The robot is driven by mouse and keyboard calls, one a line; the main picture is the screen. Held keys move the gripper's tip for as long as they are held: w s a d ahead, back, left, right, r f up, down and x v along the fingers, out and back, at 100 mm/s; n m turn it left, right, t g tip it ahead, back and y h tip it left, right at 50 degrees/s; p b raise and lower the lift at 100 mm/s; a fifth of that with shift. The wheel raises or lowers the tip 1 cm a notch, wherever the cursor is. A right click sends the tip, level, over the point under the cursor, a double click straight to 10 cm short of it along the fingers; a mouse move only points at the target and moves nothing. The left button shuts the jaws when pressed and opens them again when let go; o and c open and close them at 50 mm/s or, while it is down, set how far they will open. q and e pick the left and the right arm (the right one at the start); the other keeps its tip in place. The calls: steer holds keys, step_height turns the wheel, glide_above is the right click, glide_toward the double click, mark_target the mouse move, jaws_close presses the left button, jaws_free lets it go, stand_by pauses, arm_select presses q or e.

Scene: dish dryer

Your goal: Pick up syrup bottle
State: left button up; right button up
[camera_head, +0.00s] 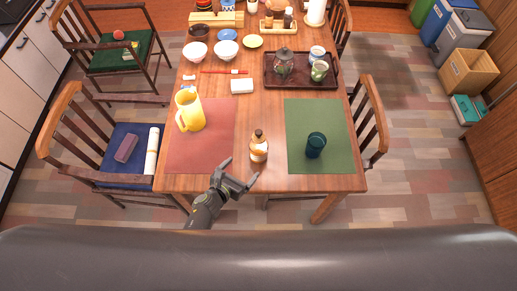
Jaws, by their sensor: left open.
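The syrup bottle (258,147) is a small amber bottle with a light label and a dark top. It stands upright on the wooden table (262,182) near its front edge, between the red and green placemats. My left gripper (239,171) is at the front edge of the table, just in front and to the left of the bottle. Its fingers are spread open and it is empty. I cannot tell how high it is relative to the tabletop. My right gripper is not in view.
A yellow pitcher (189,110) stands on the red placemat (205,150), left of the bottle. A dark teal cup (315,145) stands on the green placemat (330,120). Behind are a dark tray (272,80), bowls and a white block (242,86). Chairs (375,110) flank the table.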

mark_target(253, 157)
arm_select(q)
steer(key=b+x, duration=0.3)
steer(key=x, duration=0.4)
steer(key=shift+w+d+f, duration=0.1)
steer(key=shift+w+f, duration=0.05)
steer(key=shift+w, duration=0.05)
steer(key=b+x, duration=0.3)
steer(key=x, duration=0.1)
steer(key=shift+d+f, duration=0.15)
steer(key=shift+d, duration=0.1)
steer(key=shift+w+d+f, duration=0.1)
steer(key=shift+w+d, duration=0.1)
steer(key=shift+w, duration=0.2)
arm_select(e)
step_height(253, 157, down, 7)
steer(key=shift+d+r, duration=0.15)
arm_select(q)
steer(key=shift+c, duration=0.3)
